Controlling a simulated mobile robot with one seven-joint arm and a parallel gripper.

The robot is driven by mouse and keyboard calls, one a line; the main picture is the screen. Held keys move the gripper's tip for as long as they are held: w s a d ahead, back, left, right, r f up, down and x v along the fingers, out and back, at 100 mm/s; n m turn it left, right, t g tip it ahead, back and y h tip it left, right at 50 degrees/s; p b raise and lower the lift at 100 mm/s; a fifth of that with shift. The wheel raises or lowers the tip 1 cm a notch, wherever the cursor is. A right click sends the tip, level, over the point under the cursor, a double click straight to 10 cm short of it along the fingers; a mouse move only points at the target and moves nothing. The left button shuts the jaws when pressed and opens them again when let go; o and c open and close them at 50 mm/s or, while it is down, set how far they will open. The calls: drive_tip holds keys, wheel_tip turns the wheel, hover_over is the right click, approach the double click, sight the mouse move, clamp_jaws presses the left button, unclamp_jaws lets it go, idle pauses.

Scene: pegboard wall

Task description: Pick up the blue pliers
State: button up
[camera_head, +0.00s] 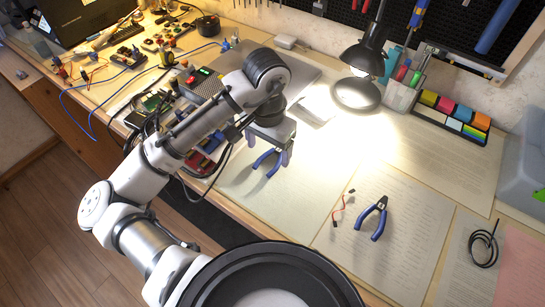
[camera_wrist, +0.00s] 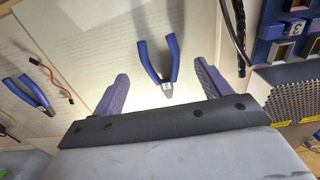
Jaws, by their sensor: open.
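Two blue-handled pliers lie on paper sheets on the workbench. One pair of pliers (camera_head: 266,160) is under my gripper (camera_head: 268,148), partly hidden by it in the head view. In the wrist view these pliers (camera_wrist: 158,68) lie between the two purple fingers of my gripper (camera_wrist: 161,70), handles pointing away and metal jaws toward the palm. The gripper is open, with a gap on both sides of the pliers. The other pliers (camera_head: 373,217) lie to the right in the head view and at the left edge of the wrist view (camera_wrist: 28,96).
A red wire (camera_head: 343,207) lies beside the right-hand pliers. A lit black desk lamp (camera_head: 360,75) stands behind. Electronics and a perforated metal box (camera_head: 198,90) crowd the left side. A black cable coil (camera_head: 483,247) lies far right. The paper around the pliers is mostly clear.

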sight(268, 165)
drive_tip(key=shift+f, duration=1.9)
drive_tip(key=c, duration=1.1)
wheel_tip(268, 165, up, 20)
drive_tip(key=p, duration=0.1)
